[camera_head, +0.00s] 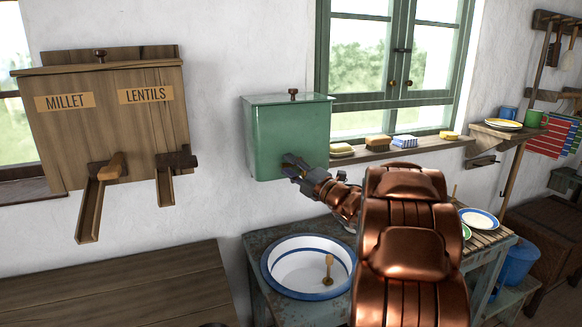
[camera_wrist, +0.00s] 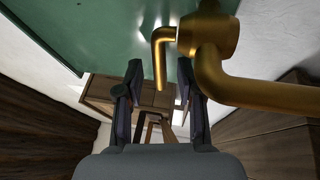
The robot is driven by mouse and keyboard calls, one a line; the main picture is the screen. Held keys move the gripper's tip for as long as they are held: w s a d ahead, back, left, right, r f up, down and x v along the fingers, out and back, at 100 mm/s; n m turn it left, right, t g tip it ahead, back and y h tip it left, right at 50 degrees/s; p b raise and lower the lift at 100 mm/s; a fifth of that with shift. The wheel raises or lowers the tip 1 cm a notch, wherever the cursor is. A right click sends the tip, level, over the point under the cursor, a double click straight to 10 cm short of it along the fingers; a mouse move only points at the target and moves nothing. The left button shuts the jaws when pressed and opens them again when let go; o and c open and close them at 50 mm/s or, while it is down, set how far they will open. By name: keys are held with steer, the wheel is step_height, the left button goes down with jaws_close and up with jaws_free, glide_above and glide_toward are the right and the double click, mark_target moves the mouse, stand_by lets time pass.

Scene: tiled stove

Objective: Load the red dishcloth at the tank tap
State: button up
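A green tank (camera_head: 285,135) with a lid and small knob is on the white wall; its green face also fills the top of the wrist view (camera_wrist: 90,25). In the wrist view a brass tap (camera_wrist: 213,45) juts from it, with a bent brass rod (camera_wrist: 160,55) and a thicker pipe to the right. My gripper (camera_head: 290,167) is at the tank's lower front, hiding the tap in the head view. Its fingers (camera_wrist: 160,75) are apart on both sides of the rod's end; contact cannot be told. A red striped dishcloth (camera_head: 545,138) hangs at the far right, away from my gripper.
A white basin with blue rim (camera_head: 305,262) holding a wooden-handled tool (camera_head: 328,270) stands below the tank. Sponges and brushes (camera_head: 378,141) lie on the windowsill. Plates (camera_head: 478,218) are at right. A millet and lentils dispenser (camera_head: 110,130) hangs left.

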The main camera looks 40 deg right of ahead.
jaws_close()
stand_by(0.7)
